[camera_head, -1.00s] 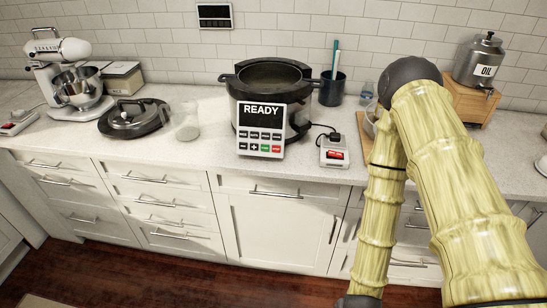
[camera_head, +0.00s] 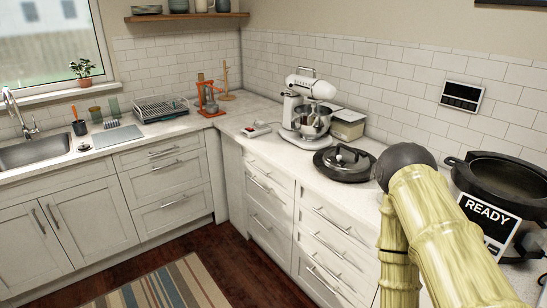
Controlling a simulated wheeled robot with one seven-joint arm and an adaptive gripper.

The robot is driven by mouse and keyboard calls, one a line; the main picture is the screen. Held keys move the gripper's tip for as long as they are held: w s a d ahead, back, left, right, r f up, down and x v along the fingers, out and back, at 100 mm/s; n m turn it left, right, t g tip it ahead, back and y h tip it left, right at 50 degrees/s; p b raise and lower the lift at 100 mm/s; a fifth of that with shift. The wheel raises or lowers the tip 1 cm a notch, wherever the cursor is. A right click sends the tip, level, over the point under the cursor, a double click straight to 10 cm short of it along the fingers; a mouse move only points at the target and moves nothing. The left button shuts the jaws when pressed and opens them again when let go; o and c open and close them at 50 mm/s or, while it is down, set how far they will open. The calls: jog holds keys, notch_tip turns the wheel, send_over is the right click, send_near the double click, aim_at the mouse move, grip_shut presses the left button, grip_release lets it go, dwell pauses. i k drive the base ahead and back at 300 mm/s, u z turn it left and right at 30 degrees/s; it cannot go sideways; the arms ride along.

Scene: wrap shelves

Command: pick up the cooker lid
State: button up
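The cooker lid (camera_head: 345,163) is round and dark with a raised handle on top. It lies flat on the white counter, between the stand mixer and my arm. The open cooker pot (camera_head: 499,185), with a panel reading READY, stands at the right edge, partly hidden by my arm. My bamboo-textured arm crosses the lower right of the view, its rounded joint just right of the lid in the picture. My gripper is out of view below the frame.
A white stand mixer (camera_head: 306,113) stands behind the lid, with a box (camera_head: 347,124) beside it. A power outlet block (camera_head: 256,130) lies left of the mixer. Further left are an orange press (camera_head: 208,98), a dish rack (camera_head: 161,108) and a sink (camera_head: 35,150). The floor by the striped rug (camera_head: 160,284) is clear.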

aim_at(356, 164)
jog(key=u, duration=1.2)
jog(key=i, duration=2.6)
jog(key=z, duration=1.7)
